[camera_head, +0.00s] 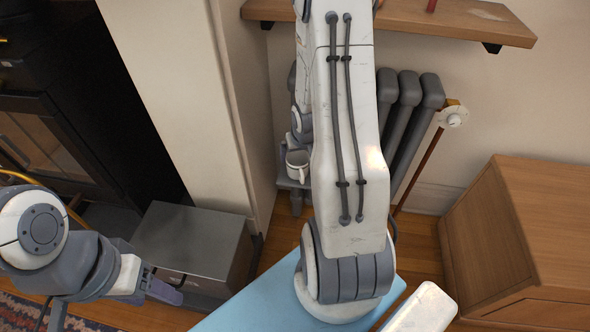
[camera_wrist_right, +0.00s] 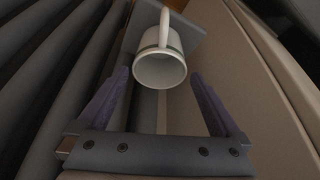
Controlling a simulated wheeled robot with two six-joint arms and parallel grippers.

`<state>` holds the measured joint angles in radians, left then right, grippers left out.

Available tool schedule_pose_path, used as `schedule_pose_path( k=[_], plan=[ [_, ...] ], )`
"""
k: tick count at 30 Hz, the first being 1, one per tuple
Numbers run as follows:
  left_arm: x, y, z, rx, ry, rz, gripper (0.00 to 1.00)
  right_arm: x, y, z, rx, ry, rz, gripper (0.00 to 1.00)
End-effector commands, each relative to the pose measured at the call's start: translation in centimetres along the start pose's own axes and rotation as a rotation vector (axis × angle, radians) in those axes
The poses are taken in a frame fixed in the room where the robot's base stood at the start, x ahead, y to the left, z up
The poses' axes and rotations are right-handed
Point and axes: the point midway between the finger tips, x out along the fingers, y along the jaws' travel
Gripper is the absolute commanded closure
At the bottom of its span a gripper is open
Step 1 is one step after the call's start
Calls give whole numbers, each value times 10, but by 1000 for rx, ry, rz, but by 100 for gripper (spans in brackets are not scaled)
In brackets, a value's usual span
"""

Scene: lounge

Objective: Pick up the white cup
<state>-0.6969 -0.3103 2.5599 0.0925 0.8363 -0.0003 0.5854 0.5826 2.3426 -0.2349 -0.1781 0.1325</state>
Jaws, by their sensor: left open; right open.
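The white cup (camera_head: 297,164) stands on a small grey surface (camera_head: 290,184) between the pillar and the radiator. In the right wrist view the white cup (camera_wrist_right: 160,68) shows its rim, a thin green band and its handle pointing up in the picture. My right gripper (camera_wrist_right: 160,76) is open, with its purple fingers on either side of the cup in that picture; I cannot tell whether they touch it. In the head view my right arm hides part of that gripper and the cup's surroundings. My left gripper (camera_head: 165,290) is open, low at the left, away from the cup.
A grey radiator (camera_head: 408,105) stands right behind my right arm, below a wooden shelf (camera_head: 450,22). A beige pillar (camera_head: 170,85) is left of the cup. A grey box (camera_head: 195,240) is near my left gripper. A wooden cabinet (camera_head: 530,230) stands at the right.

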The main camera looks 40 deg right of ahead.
Motion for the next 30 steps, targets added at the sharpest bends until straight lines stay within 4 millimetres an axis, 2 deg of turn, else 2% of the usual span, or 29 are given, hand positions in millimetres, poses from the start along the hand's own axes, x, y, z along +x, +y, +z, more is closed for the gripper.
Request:
schedule_pose_path(
  k=[1,8,15,18,23,24,29,30],
  plan=[
    [8,-1,0,0,0,0,39,13,0,2,1,-1,0,0],
    [18,-1,1,0,0,0,39,30,0,2,-2,1,0,0],
    [40,-3,2,0,0,0,39,67,-2,4,-3,0,-1,0],
    [42,-3,2,0,0,0,39,72,-2,2,-4,1,-1,0],
    [40,-3,2,0,0,0,39,71,-2,2,-4,1,-1,0],
    [40,-3,2,0,0,0,39,71,-2,2,-4,1,-1,4],
    [40,-3,2,0,0,0,39,71,-2,2,-4,1,-1,65],
    [40,-3,2,0,0,0,39,71,-2,2,-4,1,-1,80]
  ],
)
